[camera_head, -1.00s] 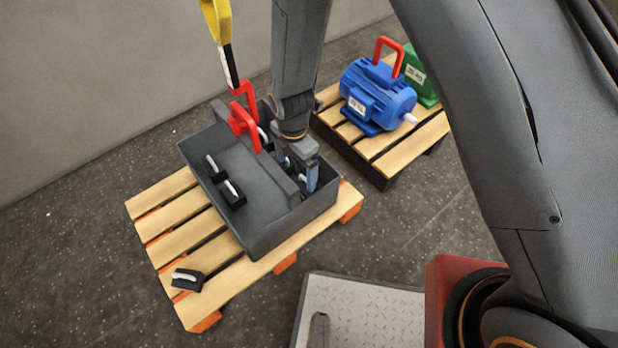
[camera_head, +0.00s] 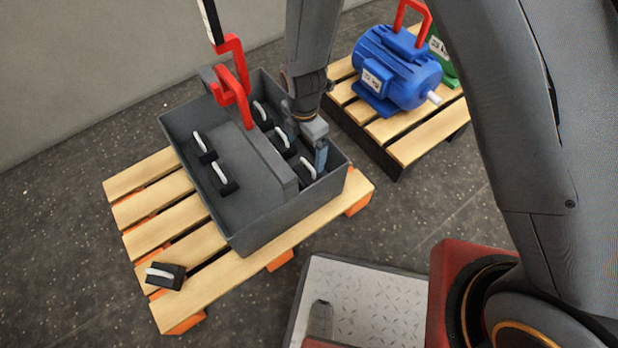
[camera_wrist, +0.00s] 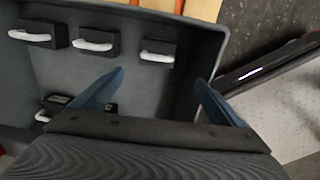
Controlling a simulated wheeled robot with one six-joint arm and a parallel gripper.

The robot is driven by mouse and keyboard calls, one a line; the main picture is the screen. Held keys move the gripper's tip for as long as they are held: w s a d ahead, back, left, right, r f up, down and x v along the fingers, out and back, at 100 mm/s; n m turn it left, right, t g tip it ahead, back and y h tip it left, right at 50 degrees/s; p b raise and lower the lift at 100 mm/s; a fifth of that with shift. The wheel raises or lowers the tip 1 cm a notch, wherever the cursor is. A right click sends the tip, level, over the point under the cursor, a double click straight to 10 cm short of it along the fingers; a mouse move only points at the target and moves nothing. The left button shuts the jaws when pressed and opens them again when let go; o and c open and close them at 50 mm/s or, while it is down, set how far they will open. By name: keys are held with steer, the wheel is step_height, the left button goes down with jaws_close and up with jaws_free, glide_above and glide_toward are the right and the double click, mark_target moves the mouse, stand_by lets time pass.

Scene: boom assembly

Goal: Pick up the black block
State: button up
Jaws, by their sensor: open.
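Several black blocks with white handles are in view. One black block (camera_head: 166,276) lies alone on the front left of the wooden pallet. Two blocks sit in the left part of the grey bin, one of them the black block (camera_head: 223,178). Three more, including the black block (camera_head: 283,143), are in a row in the right part. My gripper (camera_head: 320,160) is over the bin's right end, near that row. In the wrist view, my gripper (camera_wrist: 160,76) is open with nothing between its blue fingers. Three blocks, including one black block (camera_wrist: 158,52), show ahead; another is partly hidden behind the left finger.
The grey bin (camera_head: 245,238) has raised walls and a thick divider (camera_head: 262,152). A red hook (camera_head: 234,85) hangs over its back. A blue motor (camera_head: 395,72) stands on another pallet at the back right. A metal plate (camera_head: 365,305) lies at the front.

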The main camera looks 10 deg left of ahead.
steer(key=b, duration=0.7)
glide_above(307, 170)
steer(key=f, duration=0.8)
steer(key=shift+w+f, duration=0.3)
steer(key=shift+s+d+f+b, duration=0.15)
steer(key=shift+f+b, duration=0.7)
steer(key=shift+f, duration=1.1)
steer(key=shift+s+f+b, duration=0.2)
steer(key=shift+f+b, duration=0.65)
steer(key=shift+f, duration=1.05)
steer(key=c, duration=1.9)
steer(key=shift+r, duration=0.15)
steer(key=shift+c, duration=1.3)
